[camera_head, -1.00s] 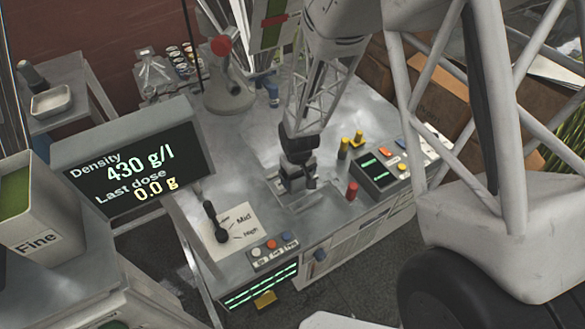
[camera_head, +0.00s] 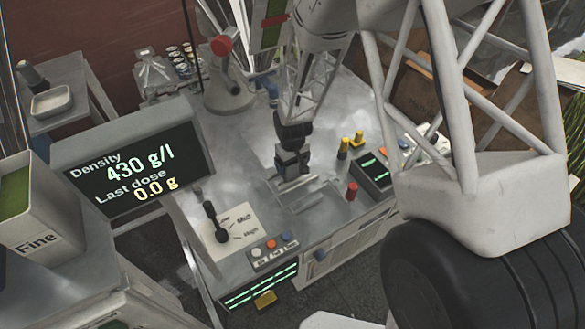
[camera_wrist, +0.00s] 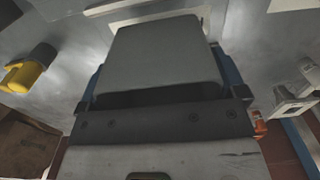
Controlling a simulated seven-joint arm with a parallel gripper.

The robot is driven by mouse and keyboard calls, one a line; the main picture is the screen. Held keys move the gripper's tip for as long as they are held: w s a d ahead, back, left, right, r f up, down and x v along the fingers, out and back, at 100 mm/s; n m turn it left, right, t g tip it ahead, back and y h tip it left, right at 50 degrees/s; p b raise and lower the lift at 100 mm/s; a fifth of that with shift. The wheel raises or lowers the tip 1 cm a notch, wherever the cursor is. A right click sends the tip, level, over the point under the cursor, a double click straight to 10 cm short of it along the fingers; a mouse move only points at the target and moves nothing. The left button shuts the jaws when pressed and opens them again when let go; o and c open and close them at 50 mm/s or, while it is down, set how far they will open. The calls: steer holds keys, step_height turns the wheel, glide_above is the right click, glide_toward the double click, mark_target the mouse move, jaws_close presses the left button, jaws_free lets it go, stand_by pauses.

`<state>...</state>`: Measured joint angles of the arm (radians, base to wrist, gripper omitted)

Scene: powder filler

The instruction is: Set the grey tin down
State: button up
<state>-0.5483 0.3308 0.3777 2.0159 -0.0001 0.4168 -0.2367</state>
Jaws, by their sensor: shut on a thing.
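My gripper (camera_head: 291,150) is over the metal worktop in the head view, pointing down. In the wrist view my gripper (camera_wrist: 160,85) is shut on the grey tin (camera_wrist: 165,52), which fills the middle between its blue-edged fingers. In the head view the tin is small and hard to tell from the dark gripper. I cannot tell whether its lower end touches the worktop.
A shallow recess (camera_head: 322,196) is in the worktop just right of my gripper. A lever plate (camera_head: 238,228) is at front left. Bare worktop (camera_head: 240,150) lies left.

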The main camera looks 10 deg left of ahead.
steer(key=shift+f, duration=1.55)
steer(key=shift+f, duration=0.1)
steer(key=o, duration=0.6)
steer(key=shift+o, duration=0.2)
steer(key=shift+r, duration=6.1)
